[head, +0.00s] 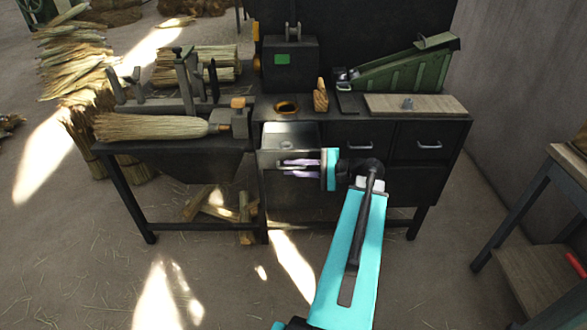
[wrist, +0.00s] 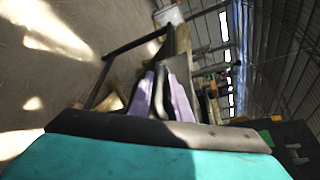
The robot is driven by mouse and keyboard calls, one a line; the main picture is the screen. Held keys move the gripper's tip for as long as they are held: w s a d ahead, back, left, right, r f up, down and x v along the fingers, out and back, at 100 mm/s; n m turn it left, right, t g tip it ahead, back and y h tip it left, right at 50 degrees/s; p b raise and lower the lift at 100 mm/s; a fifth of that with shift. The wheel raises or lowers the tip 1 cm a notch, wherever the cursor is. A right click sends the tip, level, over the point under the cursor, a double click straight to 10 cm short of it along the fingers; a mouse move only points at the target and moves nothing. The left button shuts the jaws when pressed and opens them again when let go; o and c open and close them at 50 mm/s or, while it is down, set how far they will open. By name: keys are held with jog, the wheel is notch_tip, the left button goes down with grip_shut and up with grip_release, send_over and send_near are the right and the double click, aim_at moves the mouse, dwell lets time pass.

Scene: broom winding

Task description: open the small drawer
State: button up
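The small drawer (head: 288,136) is at the left of the bench's drawer row in the head view. It stands out from the bench, and its pale lit inside shows from above. My gripper (head: 290,168) is in front of it, with its purple fingers pointing left, one above the other. The fingers have a gap between them and hide part of the drawer's front and any handle there. In the wrist view the fingers (wrist: 160,88) also stand apart, with something dark between and beyond them. I cannot tell whether they touch the drawer.
Two closed drawers with metal handles, one in the middle (head: 355,142) and one at the right (head: 428,146), sit beside it. A broom (head: 155,127) lies on the left bench part. A side table (head: 545,220) stands at the right. The floor in front is clear except for straw.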

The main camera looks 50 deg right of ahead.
jog(key=v, duration=1.3)
jog(key=shift+s+d, duration=0.15)
jog(key=shift+s, duration=0.15)
jog(key=shift+r, duration=0.2)
